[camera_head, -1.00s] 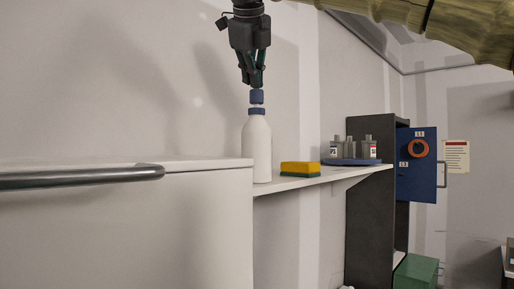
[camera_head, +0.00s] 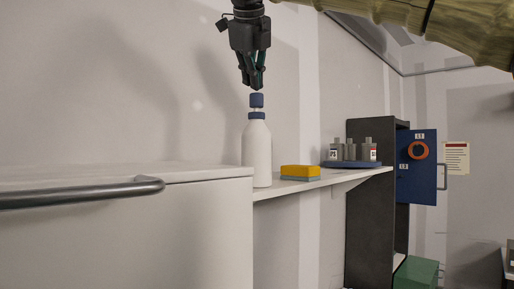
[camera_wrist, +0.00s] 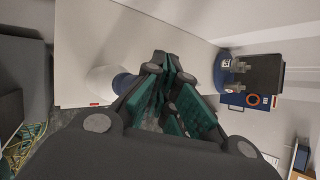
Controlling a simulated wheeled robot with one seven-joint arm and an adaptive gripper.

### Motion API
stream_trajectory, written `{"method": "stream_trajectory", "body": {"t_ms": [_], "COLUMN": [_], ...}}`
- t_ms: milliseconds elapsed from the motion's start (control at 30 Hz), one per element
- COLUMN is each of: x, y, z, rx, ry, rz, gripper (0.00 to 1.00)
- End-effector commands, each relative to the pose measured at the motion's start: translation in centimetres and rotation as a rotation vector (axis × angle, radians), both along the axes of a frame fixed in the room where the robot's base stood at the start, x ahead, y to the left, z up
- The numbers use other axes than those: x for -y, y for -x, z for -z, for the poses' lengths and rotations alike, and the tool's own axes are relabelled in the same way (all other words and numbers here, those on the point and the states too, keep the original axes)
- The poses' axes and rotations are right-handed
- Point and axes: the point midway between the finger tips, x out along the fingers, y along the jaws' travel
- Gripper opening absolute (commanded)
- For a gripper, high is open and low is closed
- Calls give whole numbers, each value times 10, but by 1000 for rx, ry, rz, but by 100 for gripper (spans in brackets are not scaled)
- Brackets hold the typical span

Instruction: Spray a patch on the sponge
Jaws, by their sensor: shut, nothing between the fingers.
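A white bottle (camera_head: 257,152) with a blue collar and a blue top (camera_head: 256,101) stands upright on the white shelf in the head view. The sponge (camera_head: 300,171), yellow above with a bluish lower layer, lies flat on the shelf just right of the bottle. My gripper (camera_head: 257,86) is shut and empty, pointing down directly above the blue top. A very small gap seems to lie between fingertips and top. In the wrist view the bottle (camera_wrist: 104,82) is partly hidden behind my fingers. I cannot make out the sponge there.
A blue tray (camera_head: 350,163) with several grey labelled bottles stands at the shelf's far end. Beyond it is a dark cabinet with an open blue door (camera_head: 417,185). A white counter with a metal rail (camera_head: 80,193) is at the left. A green box (camera_head: 416,273) is below right.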

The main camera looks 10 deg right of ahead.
Motion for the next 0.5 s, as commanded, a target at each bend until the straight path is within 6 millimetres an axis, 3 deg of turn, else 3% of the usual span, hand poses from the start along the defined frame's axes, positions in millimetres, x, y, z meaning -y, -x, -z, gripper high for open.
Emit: {"method": "stream_trajectory", "body": {"t_ms": [500], "x": [0], "y": [0], "z": [-9], "rx": [0], "ry": [0], "rz": [0], "gripper": [0]}}
